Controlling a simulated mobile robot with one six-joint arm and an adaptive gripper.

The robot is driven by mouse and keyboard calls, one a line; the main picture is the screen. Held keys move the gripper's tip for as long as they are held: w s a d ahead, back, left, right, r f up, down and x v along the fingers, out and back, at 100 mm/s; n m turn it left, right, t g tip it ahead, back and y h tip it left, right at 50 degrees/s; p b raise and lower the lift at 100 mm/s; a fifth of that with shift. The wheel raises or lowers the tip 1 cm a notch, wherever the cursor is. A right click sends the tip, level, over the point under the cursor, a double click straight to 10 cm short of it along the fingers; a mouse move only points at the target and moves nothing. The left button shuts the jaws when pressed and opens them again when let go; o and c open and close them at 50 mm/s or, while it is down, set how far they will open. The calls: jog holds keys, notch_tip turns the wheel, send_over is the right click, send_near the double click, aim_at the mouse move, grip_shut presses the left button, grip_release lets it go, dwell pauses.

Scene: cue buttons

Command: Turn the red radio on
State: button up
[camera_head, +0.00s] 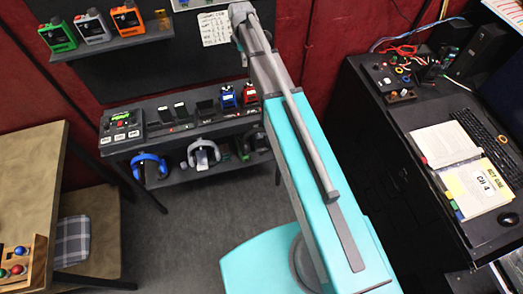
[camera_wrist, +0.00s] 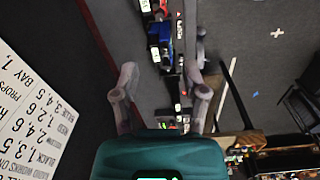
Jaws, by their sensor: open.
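The red radio (camera_head: 249,94) stands upright at the right end of the charging rack on the low black bench (camera_head: 222,119), beside a blue radio (camera_head: 228,98). Its buttons are too small to make out. My gripper (camera_wrist: 164,78) is open and empty, its two fingers spread apart in the wrist view. The rack runs between and beyond the fingers there, with the blue radio (camera_wrist: 163,34) near the top. In the head view my arm reaches up toward the wall, and the gripper itself is hidden.
A white sign (camera_head: 214,28) with number lists hangs on the wall; it also shows in the wrist view (camera_wrist: 32,112). A control box (camera_head: 121,126) stands left on the bench. Headsets (camera_head: 150,166) lie below. A wall shelf (camera_head: 112,43) and a black desk (camera_head: 395,120) flank the arm.

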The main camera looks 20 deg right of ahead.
jog(key=s+f+m+b, duration=0.8)
jog(key=s+f+b, duration=0.4)
jog(key=f+b, duration=0.3)
jog(key=s+f+m+b, duration=0.8)
jog(key=s+f+b, duration=0.3)
jog(key=f+b, duration=0.5)
jog(key=shift+s+f+b, duration=0.3)
jog(key=shift+s+f, duration=0.1)
jog(key=shift+f, duration=0.05)
dwell(0.6)
jog(key=shift+d+r, duration=0.1)
jog(key=shift+m, duration=0.4)
jog(key=r+p, duration=0.1)
jog(key=s+r+p, duration=0.1)
jog(key=r+p, duration=0.1)
jog(key=s+r+p, duration=0.1)
jog(key=r+p, duration=0.1)
jog(key=shift+r, duration=0.1)
dwell(1.6)
